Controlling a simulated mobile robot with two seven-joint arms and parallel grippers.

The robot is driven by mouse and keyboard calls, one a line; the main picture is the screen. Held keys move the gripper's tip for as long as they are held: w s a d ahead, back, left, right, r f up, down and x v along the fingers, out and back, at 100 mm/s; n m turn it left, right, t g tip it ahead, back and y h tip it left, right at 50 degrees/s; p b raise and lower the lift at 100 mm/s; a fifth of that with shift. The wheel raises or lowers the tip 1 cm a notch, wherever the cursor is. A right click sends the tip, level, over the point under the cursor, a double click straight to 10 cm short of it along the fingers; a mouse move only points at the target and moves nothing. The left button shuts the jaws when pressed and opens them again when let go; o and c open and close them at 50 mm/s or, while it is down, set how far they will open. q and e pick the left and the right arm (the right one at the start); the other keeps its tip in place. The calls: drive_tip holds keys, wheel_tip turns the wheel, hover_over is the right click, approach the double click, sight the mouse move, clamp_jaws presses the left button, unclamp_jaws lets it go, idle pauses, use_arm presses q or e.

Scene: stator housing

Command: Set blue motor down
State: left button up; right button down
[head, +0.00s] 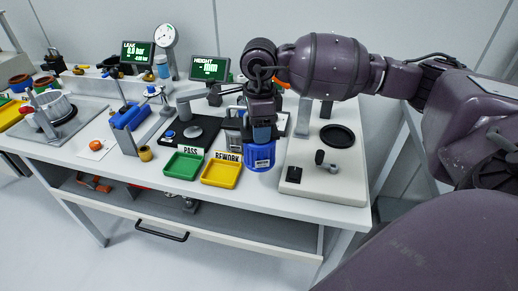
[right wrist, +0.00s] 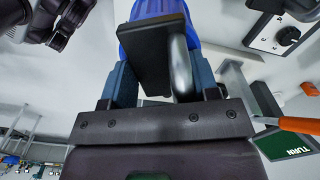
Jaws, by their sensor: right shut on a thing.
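The blue motor (head: 259,155) hangs upright under my right gripper (head: 262,132) in the head view, at the front of the bench beside the yellow REWORK tray (head: 221,174). My right gripper points down and is shut on the motor's upper part. In the right wrist view the blue motor (right wrist: 155,8) shows at the top, partly hidden by a dark block and a grey cylinder between the fingers (right wrist: 162,75). I cannot tell whether the motor's base touches the bench. My left gripper is in neither view.
The green PASS tray (head: 183,166) lies left of the REWORK tray. A pale plate (head: 345,185) with a black disc (head: 337,136) and a small clamp (head: 325,160) stands right of the motor. The HEIGHT display (head: 209,68) is behind. The bench front edge is close.

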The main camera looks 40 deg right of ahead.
sight(260, 150)
drive_tip(key=shift+f, duration=3.5)
drive_tip(key=shift+f, duration=0.15)
drive_tip(key=shift+c, duration=1.9)
unclamp_jaws()
wheel_tip(260, 150, up, 12)
drive_tip(key=shift+r, duration=0.1)
